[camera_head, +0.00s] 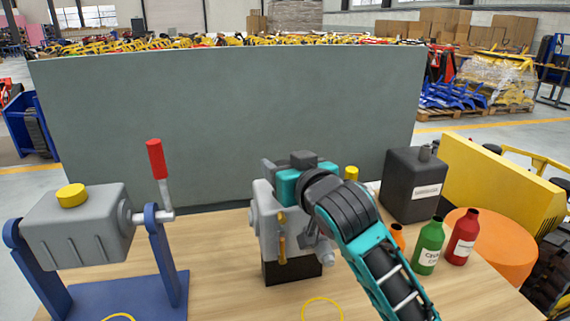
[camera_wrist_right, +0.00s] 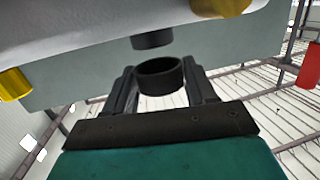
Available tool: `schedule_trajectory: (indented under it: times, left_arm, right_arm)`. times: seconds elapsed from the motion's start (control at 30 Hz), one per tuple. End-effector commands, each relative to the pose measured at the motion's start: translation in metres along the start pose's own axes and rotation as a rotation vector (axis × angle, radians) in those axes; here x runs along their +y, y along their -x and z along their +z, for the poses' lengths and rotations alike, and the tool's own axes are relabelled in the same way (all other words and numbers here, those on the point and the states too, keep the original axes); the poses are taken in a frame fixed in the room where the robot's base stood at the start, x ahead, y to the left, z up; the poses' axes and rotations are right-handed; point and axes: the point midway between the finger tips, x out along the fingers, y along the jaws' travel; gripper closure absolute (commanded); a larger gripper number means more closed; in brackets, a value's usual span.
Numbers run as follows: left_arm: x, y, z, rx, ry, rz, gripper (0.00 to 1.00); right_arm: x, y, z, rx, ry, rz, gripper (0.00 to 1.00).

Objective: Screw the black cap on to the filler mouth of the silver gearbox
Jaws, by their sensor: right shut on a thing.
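The silver gearbox (camera_head: 265,215) stands on a black block on the table, partly hidden behind my right arm. My right gripper (camera_head: 300,163) is over the gearbox; its fingers are largely hidden in the head view. In the right wrist view, which looks upside down, this gripper (camera_wrist_right: 160,82) is shut on the black cap (camera_wrist_right: 160,74), a round dark ring. The dark filler mouth (camera_wrist_right: 152,39) stands out from the gearbox body (camera_wrist_right: 90,35). The cap is close to the mouth, with a small gap between them. My left gripper is not in view.
A grey housing (camera_head: 80,230) with a yellow cap and red-handled lever (camera_head: 156,160) sits on a blue stand at left. A black canister (camera_head: 412,190), green bottle (camera_head: 428,248) and red bottle (camera_head: 463,240) stand at right. A grey panel (camera_head: 230,110) rises behind.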

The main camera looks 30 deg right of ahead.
Motion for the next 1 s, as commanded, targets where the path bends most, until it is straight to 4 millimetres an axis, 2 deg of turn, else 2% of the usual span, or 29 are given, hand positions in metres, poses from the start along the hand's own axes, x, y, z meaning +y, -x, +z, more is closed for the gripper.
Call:
schedule_trajectory:
  times: [1.0]
  left_arm:
    - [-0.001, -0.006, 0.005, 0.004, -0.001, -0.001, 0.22]
  right_arm:
    - [0.000, -0.003, 0.019, -0.001, 0.000, 0.001, 0.73]
